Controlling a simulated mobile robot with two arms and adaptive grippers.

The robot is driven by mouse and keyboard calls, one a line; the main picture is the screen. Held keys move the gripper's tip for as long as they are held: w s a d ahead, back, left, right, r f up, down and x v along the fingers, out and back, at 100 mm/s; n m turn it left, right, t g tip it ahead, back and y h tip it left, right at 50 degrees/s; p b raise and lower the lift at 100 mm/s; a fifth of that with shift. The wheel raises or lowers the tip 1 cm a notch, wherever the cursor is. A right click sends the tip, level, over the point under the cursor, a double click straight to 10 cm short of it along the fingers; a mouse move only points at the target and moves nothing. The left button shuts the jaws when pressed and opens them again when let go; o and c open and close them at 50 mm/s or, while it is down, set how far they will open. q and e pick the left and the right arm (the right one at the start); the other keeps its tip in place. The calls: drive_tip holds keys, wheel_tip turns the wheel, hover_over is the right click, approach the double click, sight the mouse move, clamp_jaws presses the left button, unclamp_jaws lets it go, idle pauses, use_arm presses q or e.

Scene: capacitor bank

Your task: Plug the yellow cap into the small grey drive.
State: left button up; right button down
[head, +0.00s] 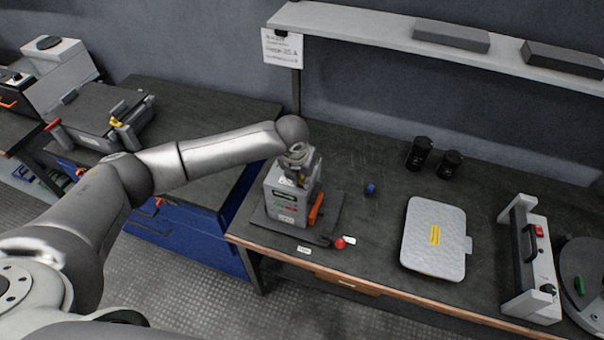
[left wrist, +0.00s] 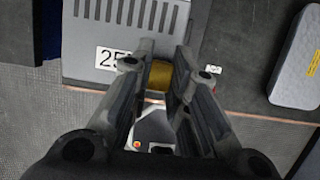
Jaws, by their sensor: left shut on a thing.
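The small grey drive (head: 282,197) stands upright on a dark mat on the bench in the head view. Its vented grey casing with a "25" label seems to be what shows in the left wrist view (left wrist: 125,15). My left gripper (head: 297,174) is at the top of the drive, pointing down. In the left wrist view my left gripper (left wrist: 158,82) is shut on the yellow cap (left wrist: 159,76), which sits between the fingertips beside the casing. The fingers hide part of the cap, and I cannot tell whether it touches a socket. My right gripper is not in view.
An orange lever (head: 316,210) is on the drive's right side. A red knob (head: 340,242) and a blue piece (head: 370,189) lie nearby. A silver case (head: 434,262) lies to the right, with two black cylinders (head: 419,152) behind. A shelf (head: 360,25) overhangs the back.

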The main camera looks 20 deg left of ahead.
use_arm(q)
drive_tip(key=shift+f, duration=0.2)
drive_tip(key=o, duration=0.8)
drive_tip(key=shift+r, duration=0.15)
drive_tip(key=v, duration=1.1)
drive_tip(key=shift+s+r, duration=0.15)
drive_tip(key=shift+r, duration=0.2)
drive_tip(key=shift+d+f, duration=0.1)
